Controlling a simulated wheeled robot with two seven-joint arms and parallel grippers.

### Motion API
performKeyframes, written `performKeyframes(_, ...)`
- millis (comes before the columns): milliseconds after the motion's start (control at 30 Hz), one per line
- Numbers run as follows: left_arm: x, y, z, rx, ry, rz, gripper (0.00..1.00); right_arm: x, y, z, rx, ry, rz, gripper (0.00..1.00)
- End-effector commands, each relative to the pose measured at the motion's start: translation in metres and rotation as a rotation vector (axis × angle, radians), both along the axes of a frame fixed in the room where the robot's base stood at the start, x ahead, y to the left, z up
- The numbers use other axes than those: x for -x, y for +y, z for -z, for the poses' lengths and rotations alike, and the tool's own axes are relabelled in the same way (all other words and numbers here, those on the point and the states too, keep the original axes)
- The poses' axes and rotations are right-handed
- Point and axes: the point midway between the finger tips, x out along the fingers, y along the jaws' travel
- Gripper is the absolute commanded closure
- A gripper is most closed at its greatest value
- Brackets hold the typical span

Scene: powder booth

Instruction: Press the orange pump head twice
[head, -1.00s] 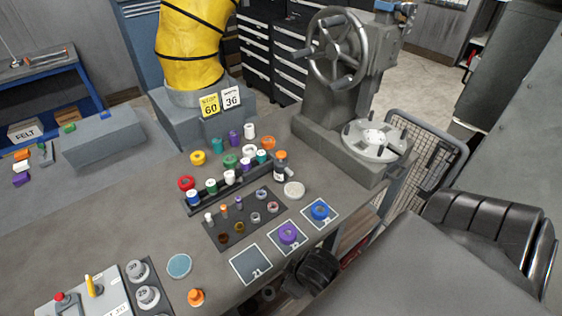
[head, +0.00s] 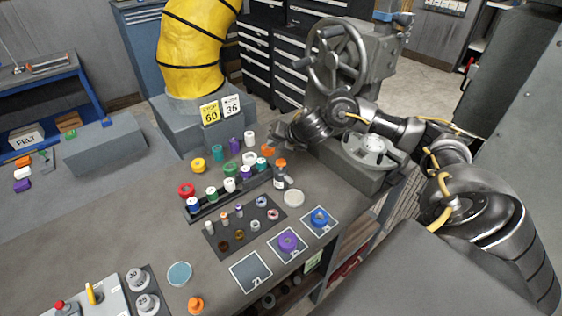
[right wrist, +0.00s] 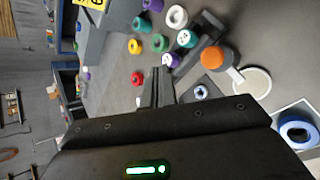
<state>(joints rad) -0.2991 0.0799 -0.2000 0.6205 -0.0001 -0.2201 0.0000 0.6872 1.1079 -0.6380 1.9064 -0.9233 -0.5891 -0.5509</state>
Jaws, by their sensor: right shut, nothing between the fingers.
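The orange pump head (head: 281,163) sits on top of a small dark bottle with a pale label (head: 280,182), upright at the right end of the black rack. In the right wrist view the orange head (right wrist: 212,57) is right of my fingers, apart from them. My right gripper (head: 273,140) is shut and empty, above the far side of the bench, just behind and left of the bottle in the picture. Its closed fingers also show in the right wrist view (right wrist: 157,86). My left gripper is not in view.
A black rack (head: 205,212) with several capped vials stands left of the bottle. A white disc (head: 294,198) lies close in front of it. Several coloured caps and spools stand behind the rack. A grey machine with a handwheel (head: 338,55) rises at the right. An orange knob (head: 196,304) stands at the front.

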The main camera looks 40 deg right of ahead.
Motion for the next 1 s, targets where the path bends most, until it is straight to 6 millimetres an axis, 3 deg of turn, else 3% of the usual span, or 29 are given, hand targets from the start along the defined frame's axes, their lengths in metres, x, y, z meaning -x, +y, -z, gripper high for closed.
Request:
performKeyframes(67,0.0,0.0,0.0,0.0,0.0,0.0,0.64,0.0,-0.019,-0.012,0.041,0.007,-0.009,1.0)
performKeyframes(200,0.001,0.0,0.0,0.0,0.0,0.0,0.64,0.001,-0.033,-0.021,0.071,0.017,-0.02,1.0)
performKeyframes(567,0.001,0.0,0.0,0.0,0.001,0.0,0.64,0.001,-0.034,-0.021,0.074,0.018,-0.021,1.0)
performKeyframes(767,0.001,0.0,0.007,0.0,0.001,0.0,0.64,0.001,-0.034,-0.014,0.074,0.018,-0.021,1.0)
performKeyframes(1000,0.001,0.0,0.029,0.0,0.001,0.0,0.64,0.001,-0.034,0.011,0.074,0.018,-0.021,1.0)
